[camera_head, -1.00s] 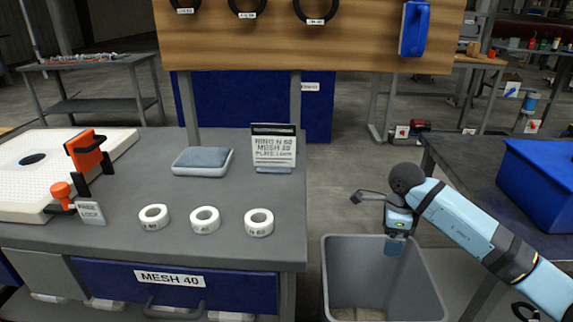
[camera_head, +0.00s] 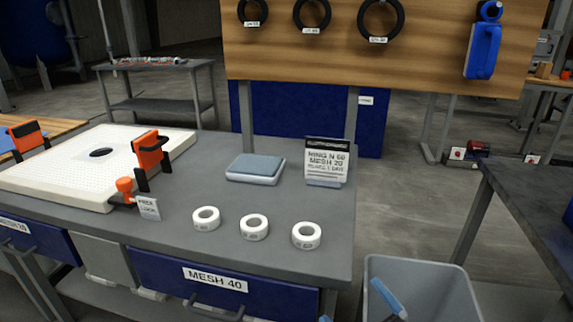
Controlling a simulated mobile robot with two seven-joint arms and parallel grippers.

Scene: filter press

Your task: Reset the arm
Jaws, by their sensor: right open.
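My right gripper (camera_head: 357,309) shows only at the bottom edge, as two light-blue tips set well apart. One tip is in front of the grey bin (camera_head: 440,275) and the other is by the bench corner. It is open, and I see nothing between the tips; the rest of it and the arm are out of frame. My left gripper is not in view.
The grey bench (camera_head: 200,175) holds three white rings (camera_head: 254,227), a sign (camera_head: 326,161), a grey-blue pad (camera_head: 255,168) and a white perforated plate (camera_head: 60,178) with orange clamps (camera_head: 150,152). A dark table (camera_head: 530,205) stands right.

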